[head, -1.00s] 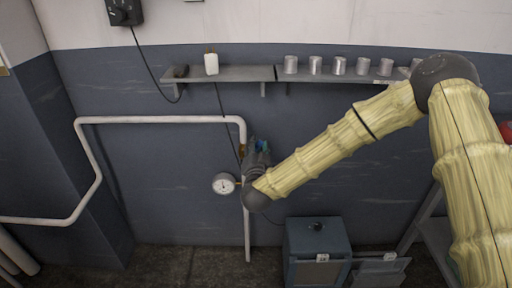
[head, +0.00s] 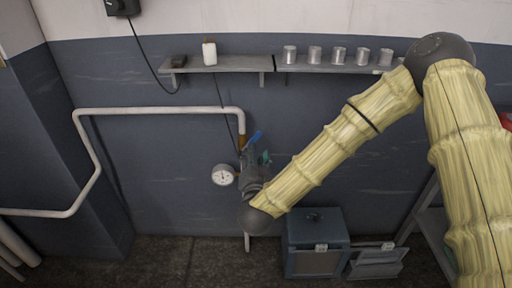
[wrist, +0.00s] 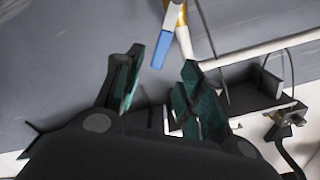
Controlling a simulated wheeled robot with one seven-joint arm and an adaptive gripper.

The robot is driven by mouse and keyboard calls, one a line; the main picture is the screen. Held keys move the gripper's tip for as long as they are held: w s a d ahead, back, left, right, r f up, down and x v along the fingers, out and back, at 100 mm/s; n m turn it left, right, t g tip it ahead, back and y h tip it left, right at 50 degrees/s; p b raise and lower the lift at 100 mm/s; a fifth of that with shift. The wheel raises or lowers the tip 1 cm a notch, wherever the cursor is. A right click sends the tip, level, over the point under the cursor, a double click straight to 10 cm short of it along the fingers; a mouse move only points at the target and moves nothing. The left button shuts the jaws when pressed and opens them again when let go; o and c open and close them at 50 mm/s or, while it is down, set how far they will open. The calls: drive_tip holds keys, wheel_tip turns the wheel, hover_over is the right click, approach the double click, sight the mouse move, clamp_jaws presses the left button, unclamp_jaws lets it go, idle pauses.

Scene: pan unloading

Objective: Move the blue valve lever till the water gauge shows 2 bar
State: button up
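The blue valve lever (head: 255,138) is at the brass-coloured valve (head: 242,142) on the white pipe and slants up to the right. In the wrist view the lever (wrist: 161,50) shows just beyond my fingertips, in line with the gap between them. My gripper (head: 259,155) is open, with dark green finger pads, and sits just below the lever. The wrist view shows the two fingers (wrist: 163,62) spread apart with nothing held between them. The round white water gauge (head: 223,175) is left of my gripper; its needle is too small to read.
A blue-grey cabinet (head: 316,242) stands on the floor below my arm.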

drive_tip(key=shift+s, duration=1.2)
drive_tip(key=s+d+f+n+g+y+p, duration=0.1)
drive_tip(key=s+d+f+n+g+p, duration=0.3)
drive_tip(key=s+f, duration=0.6)
drive_tip(key=s+d+f+n+g+y+p, duration=0.1)
drive_tip(key=s+d+f+g+p, duration=0.25)
drive_tip(key=s+f+g, duration=0.6)
drive_tip(key=s+d+f+g+h+p, duration=0.1)
drive_tip(key=s+d+f+g+p, duration=0.1)
drive_tip(key=s+d, duration=0.5)
drive_tip(key=s+d+f+n+g+h+p, duration=0.1)
drive_tip(key=s+d+f, duration=0.3)
drive_tip(key=s+d, duration=0.4)
drive_tip(key=s+g, duration=0.1)
drive_tip(key=s, duration=0.4)
drive_tip(key=shift+d+f+n+p, duration=0.15)
drive_tip(key=shift+f+n+p, duration=0.15)
drive_tip(key=shift+f+p, duration=0.1)
drive_tip(key=shift+r+g, duration=0.1)
drive_tip(key=shift+g, duration=0.15)
idle(0.4)
